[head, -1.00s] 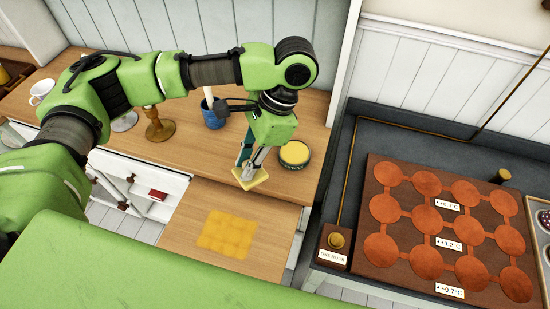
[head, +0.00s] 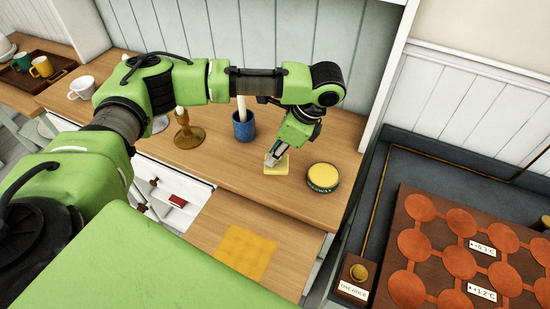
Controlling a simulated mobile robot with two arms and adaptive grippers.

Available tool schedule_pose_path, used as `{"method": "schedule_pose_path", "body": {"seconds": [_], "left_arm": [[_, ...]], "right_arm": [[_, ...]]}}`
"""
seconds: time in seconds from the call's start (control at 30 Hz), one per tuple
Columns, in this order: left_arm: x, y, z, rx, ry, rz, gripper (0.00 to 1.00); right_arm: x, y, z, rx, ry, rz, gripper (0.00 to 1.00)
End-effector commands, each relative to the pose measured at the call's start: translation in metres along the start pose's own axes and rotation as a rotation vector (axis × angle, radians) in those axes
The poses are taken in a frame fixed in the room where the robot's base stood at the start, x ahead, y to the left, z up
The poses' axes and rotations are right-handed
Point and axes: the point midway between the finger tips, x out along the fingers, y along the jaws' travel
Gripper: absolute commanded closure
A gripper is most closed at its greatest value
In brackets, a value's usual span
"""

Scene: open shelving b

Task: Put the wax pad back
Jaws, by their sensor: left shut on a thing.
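The wax pad (head: 280,168) is a small pale yellow square. It is at the tip of my left gripper (head: 274,160), which is shut on it, low over the wooden counter. I cannot tell whether the pad touches the counter. A round dark tin with yellow wax (head: 323,178) stands just right of the pad, apart from it. My right gripper is not in view.
A blue cup (head: 243,126) holding a white candle and a brown candlestick (head: 187,131) stand left of the gripper. A yellow square sheet (head: 246,250) lies on a lower wooden board (head: 205,229). A board with copper discs (head: 459,264) is at right.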

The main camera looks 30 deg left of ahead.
Motion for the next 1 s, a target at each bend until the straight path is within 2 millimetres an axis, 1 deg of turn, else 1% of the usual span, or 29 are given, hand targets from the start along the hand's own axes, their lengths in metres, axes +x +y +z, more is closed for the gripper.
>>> {"method": "schedule_pose_path", "body": {"seconds": [0.1,0.27,0.4,0.5,0.87,0.9,0.93,0.97,1.0], "left_arm": [[0.011,-0.009,-0.002,0.000,-0.001,0.001,0.98],[0.023,-0.017,-0.003,-0.002,-0.001,0.001,0.98],[0.039,-0.017,-0.011,0.002,-0.002,0.000,0.98],[0.048,-0.017,-0.014,0.000,-0.001,-0.001,0.98],[0.053,-0.017,-0.016,0.000,0.000,0.000,0.98],[0.053,-0.017,-0.017,0.000,0.001,-0.001,0.76],[0.053,-0.017,-0.016,0.000,0.000,-0.001,0.68],[0.053,-0.017,-0.016,0.000,0.000,-0.001,0.64],[0.053,-0.017,-0.016,0.000,0.000,-0.001,0.64]], "right_arm": [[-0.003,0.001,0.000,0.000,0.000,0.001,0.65],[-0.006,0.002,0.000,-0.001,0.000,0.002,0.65],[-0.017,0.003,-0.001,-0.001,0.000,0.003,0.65],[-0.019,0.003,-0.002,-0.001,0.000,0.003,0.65],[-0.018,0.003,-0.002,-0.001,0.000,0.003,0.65],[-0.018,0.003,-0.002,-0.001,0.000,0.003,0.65],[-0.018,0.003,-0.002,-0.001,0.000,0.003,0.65],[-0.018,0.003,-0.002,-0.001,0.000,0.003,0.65],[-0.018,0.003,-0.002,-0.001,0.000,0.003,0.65]]}}
